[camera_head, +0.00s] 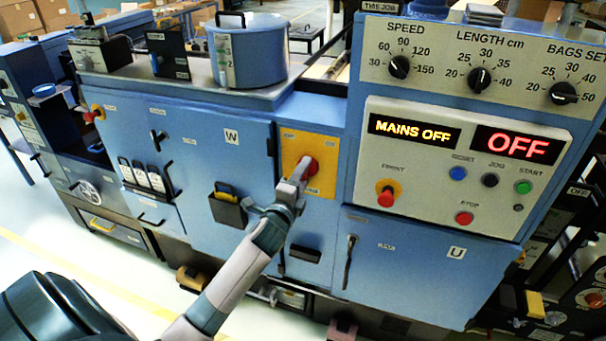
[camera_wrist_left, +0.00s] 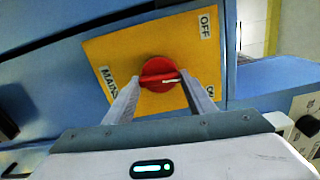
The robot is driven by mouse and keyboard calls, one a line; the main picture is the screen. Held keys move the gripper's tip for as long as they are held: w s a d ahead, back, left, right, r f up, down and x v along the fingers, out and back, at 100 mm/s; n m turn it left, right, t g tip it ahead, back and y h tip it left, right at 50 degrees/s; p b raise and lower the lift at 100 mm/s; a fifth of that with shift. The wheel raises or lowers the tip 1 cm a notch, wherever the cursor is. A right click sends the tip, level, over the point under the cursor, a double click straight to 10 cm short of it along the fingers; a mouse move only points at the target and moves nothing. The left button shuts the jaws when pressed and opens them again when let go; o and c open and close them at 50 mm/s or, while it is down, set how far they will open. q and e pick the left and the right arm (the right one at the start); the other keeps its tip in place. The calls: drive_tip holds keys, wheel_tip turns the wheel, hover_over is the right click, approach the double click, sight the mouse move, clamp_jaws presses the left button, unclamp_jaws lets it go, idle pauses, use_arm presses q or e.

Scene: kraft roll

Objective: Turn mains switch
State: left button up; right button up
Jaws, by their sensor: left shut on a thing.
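The mains switch is a red rotary knob (camera_wrist_left: 160,73) on a yellow plate (camera_wrist_left: 117,50) marked OFF, ON and MAINS. In the head view the red knob (camera_head: 311,166) shows on its yellow plate (camera_head: 291,150) at the middle of the blue machine. My left gripper (camera_head: 304,172) reaches up to it from below. In the left wrist view the two fingers of my left gripper (camera_wrist_left: 160,84) stand on either side of the knob's grip bar, shut on it. A display (camera_head: 413,132) on the control panel reads MAINS OFF. My right gripper is not in view.
The control panel (camera_head: 370,210) to the right carries a red OFF display (camera_head: 518,146), several push buttons and three dials. A blue pot (camera_head: 262,55) stands on the machine top. A black holder (camera_head: 229,210) sticks out left of the switch. Open floor lies in front.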

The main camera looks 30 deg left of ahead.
use_arm(q)
drive_tip(key=shift+n+p, duration=1.1)
drive_tip(key=shift+n, duration=4)
drive_tip(key=o, duration=1)
drive_tip(key=shift+o, duration=0.2)
drive_tip(key=shift+s, duration=0.1)
drive_tip(key=b+v, duration=0.4)
drive_tip(key=v, duration=1.3)
drive_tip(key=shift+b, duration=0.4)
